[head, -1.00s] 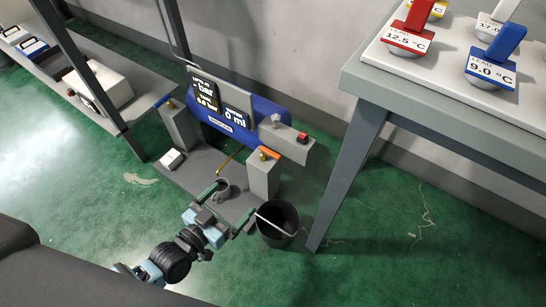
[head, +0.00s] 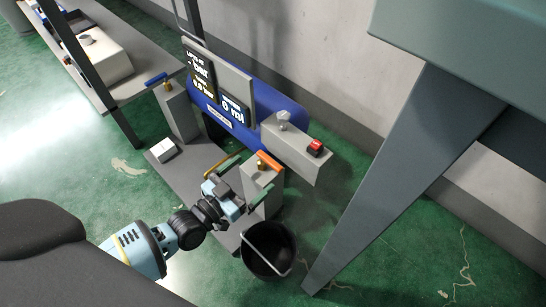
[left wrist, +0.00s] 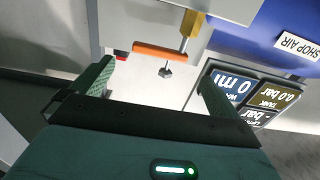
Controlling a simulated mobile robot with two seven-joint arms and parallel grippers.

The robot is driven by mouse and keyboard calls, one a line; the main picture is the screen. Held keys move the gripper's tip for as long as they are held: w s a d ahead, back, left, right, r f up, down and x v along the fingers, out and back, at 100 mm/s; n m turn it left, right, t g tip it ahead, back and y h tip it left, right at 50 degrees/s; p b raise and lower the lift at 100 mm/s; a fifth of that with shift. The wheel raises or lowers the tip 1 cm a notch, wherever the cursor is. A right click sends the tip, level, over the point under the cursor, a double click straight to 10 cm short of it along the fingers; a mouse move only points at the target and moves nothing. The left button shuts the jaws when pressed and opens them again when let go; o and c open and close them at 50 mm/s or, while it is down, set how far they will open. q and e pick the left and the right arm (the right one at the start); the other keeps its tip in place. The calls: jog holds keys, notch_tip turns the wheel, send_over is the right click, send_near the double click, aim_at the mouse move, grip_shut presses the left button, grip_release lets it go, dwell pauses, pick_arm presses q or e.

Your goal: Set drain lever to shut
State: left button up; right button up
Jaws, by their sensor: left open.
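An orange lever (head: 269,162) sits on a brass valve on top of the right grey post (head: 262,181) of the blue air tank station. A blue lever (head: 155,79) sits on the left post. No label telling which one is the drain lever is readable. My left gripper (head: 244,180) is open beside the right post, close to the orange lever. In the left wrist view the orange lever (left wrist: 160,52) lies crosswise ahead of the open fingers, and nothing is held. The brass valve (left wrist: 193,24) is at its right end. My right gripper is out of view.
A black bucket (head: 268,249) stands on the floor by the post. A grey shelf with a red button (head: 316,147) and a knob (head: 284,119) sticks out behind it. A white box (head: 163,150) lies on the base plate. A table leg (head: 400,170) slants at right.

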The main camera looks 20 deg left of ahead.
aim_at(267, 162)
pick_arm(q)
jog(key=shift+w+d, duration=0.15)
jog(key=shift+w, duration=0.25)
jog(key=b+x, duration=0.2)
jog(key=x, duration=0.3)
jog(key=shift+w+d+f, duration=0.1)
jog(key=shift+w+d, duration=0.05)
jog(key=shift+w, duration=0.2)
jog(key=shift+w+d+b, duration=0.15)
jog(key=shift+w+b, duration=0.2)
jog(key=shift+w, duration=0.15)
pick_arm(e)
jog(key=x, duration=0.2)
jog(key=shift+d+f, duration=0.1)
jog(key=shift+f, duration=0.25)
pick_arm(q)
jog(key=c, duration=1.4)
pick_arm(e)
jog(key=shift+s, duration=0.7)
